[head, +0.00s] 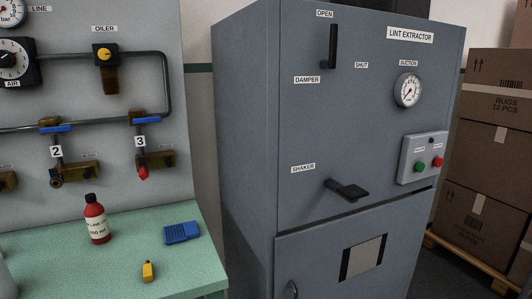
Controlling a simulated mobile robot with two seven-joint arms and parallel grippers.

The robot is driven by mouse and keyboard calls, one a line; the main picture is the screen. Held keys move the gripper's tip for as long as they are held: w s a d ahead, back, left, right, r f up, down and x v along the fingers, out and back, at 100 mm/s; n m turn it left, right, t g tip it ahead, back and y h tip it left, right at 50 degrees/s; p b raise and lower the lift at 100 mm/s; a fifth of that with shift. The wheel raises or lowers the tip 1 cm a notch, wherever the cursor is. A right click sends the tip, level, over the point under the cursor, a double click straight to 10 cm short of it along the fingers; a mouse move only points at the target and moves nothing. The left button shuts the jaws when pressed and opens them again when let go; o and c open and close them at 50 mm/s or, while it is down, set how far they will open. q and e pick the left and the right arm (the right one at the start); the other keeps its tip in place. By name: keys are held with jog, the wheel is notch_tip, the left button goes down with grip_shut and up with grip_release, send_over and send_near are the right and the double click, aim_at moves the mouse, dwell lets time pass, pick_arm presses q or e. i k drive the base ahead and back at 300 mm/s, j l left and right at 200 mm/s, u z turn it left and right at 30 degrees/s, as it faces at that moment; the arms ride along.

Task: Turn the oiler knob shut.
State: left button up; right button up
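The oiler (106,78) hangs on the grey pipe on the wall panel at the upper left, under a white OILER label (104,29). Its round yellow knob (104,54) sits on a dark square body, with a brownish bowl below it. A small mark shows on the knob, too small to read. Neither of my grippers is in the head view, and nothing touches the knob.
Blue-handled valves tagged 2 (56,127) and 3 (145,122) sit below the oiler. A green bench (130,265) holds a red bottle (96,219), a blue object (181,232) and a small yellow item (148,271). A tall grey lint extractor (245,120) stands to the right.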

aim_at(104, 54)
jog(key=u, duration=1.4)
jog(key=z, duration=0.45)
